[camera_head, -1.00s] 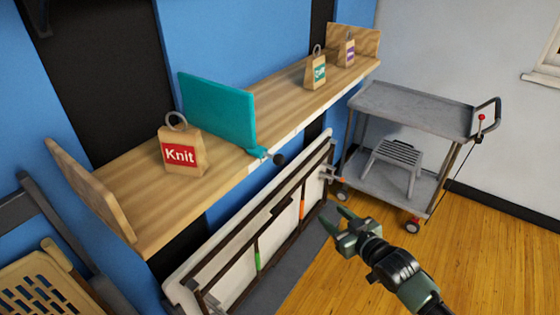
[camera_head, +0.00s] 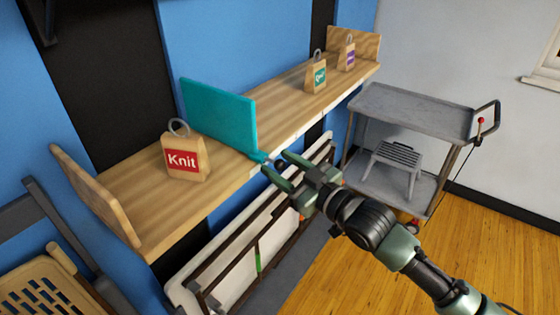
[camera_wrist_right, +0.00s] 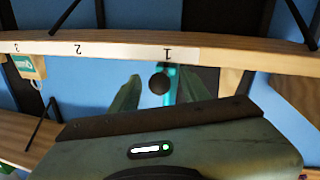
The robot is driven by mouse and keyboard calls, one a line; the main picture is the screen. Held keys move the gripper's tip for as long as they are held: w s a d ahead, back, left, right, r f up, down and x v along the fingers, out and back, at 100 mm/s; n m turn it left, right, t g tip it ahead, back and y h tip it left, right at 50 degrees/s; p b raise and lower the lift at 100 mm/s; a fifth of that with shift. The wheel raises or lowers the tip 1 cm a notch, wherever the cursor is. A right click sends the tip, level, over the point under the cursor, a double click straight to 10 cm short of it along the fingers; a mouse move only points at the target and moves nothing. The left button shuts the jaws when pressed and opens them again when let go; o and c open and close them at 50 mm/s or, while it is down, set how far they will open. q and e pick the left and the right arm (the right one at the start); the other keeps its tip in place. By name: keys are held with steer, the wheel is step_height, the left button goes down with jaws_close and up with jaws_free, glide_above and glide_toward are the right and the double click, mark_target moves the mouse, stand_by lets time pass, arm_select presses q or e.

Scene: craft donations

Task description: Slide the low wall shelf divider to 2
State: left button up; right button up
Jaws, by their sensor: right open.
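The teal divider (camera_head: 220,115) stands upright across the wooden wall shelf (camera_head: 225,172). Its teal arm (camera_head: 259,157) reaches over the shelf's front edge. In the right wrist view its black knob (camera_wrist_right: 159,84) appears between my right gripper's fingers, with a gap on both sides. A white scale strip (camera_wrist_right: 120,50) on the shelf edge shows 1, 2 and 3 upside down; the divider is by the 1. My right gripper (camera_head: 277,164) is open at the shelf's front edge, by the end of the divider's arm. My left gripper is not in view.
A Knit bag (camera_head: 184,160) stands left of the divider. A teal-labelled bag (camera_head: 317,75) and a purple-labelled bag (camera_head: 347,55) stand farther right. A folded frame (camera_head: 235,255) leans below the shelf. A grey cart (camera_head: 410,110) is at the right.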

steer(key=shift+w+a, duration=0.1)
steer(key=shift+w, duration=0.05)
jaws_close()
stand_by(1.4)
